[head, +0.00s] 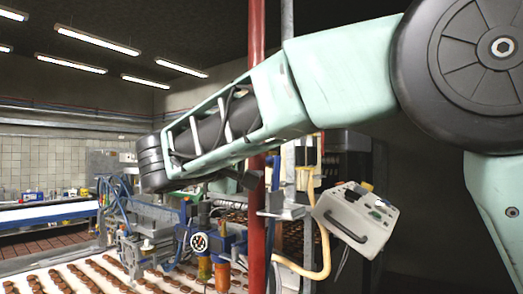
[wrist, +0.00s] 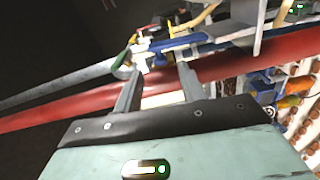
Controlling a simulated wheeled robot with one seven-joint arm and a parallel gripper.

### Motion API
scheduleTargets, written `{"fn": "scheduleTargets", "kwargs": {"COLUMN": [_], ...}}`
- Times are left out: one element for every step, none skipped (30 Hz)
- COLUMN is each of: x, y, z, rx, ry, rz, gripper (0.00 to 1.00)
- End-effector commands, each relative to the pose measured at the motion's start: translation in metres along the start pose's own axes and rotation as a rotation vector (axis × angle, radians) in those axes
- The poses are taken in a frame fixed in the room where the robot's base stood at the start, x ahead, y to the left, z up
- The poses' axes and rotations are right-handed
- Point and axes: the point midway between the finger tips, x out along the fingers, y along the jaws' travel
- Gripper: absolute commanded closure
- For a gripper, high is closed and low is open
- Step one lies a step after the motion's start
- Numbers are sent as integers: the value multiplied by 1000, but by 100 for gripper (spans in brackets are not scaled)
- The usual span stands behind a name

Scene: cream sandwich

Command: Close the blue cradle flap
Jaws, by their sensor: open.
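My gripper (wrist: 159,70) is open in the wrist view, with its two grey fingers apart and nothing held between them. A blue part (wrist: 177,43) lies beyond the fingertips, next to a white and grey fitting. I cannot tell for sure whether it is the cradle flap, or whether it is open or shut. In the head view, blue parts (head: 236,243) show on the machine beside the red pole, below my arm. My arm hides part of that area, and the gripper cannot be made out clearly there.
A red pole (head: 257,222) stands close to my arm and crosses the wrist view (wrist: 60,112) behind the fingers. A grey pole (wrist: 60,90) runs near it. A tilted white control box (head: 355,216) hangs at right. A conveyor with rows of brown pieces (head: 85,272) lies below.

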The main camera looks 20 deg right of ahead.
Motion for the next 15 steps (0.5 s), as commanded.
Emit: {"fn": "scheduleTargets", "kwargs": {"x": [9,13,18,21,24,27,29,31,32,33,34,34,35,35,34], "y": [4,3,3,3,2,2,1,1,1,0,0,0,0,0,-1], "z": [1,0,0,0,0,0,0,0,0,0,0,0,0,0,0], "rx": [-3,-2,-1,-2,-2,-2,-2,-2,-1,-1,0,0,0,0,0], "ry": [-3,-3,-3,-3,-1,-1,-1,-1,0,0,0,0,0,0,0], "rz": [0,0,1,1,0,0,0,0,0,0,0,0,0,0,0], "gripper": [60,60,60,60,60,60,60,60,60,60,60,60,60,60,60]}}
